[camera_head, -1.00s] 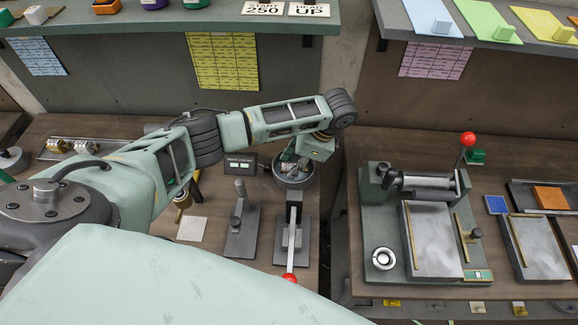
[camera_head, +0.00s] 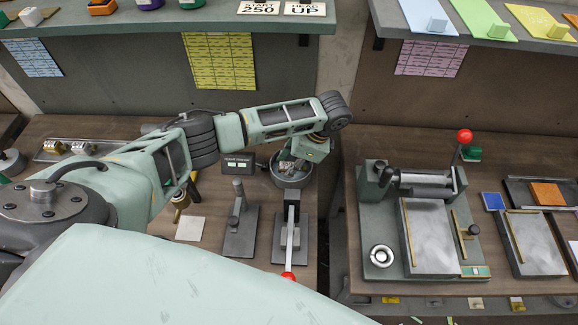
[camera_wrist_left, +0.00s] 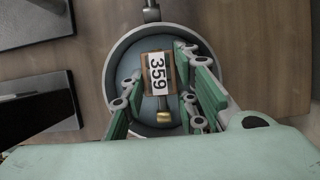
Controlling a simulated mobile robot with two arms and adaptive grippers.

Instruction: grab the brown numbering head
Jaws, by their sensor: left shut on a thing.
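The brown numbering head (camera_wrist_left: 146,82), with a white plate reading 359 and a brass knob below it, is in a round grey dish (camera_wrist_left: 113,62) in the left wrist view. My left gripper (camera_wrist_left: 160,100) reaches down into this dish, its green fingers on either side of the head, shut on it. In the head view the left gripper (camera_head: 291,164) is over the dish (camera_head: 292,181), and the head is too small and covered to make out. My right gripper is not in view.
A small display box (camera_head: 239,163) stands left of the dish. A lever device with a red knob (camera_head: 288,275) and a grey stand (camera_head: 240,230) are in front. A press (camera_head: 384,260) with a red-balled lever stands on the right table, across a gap.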

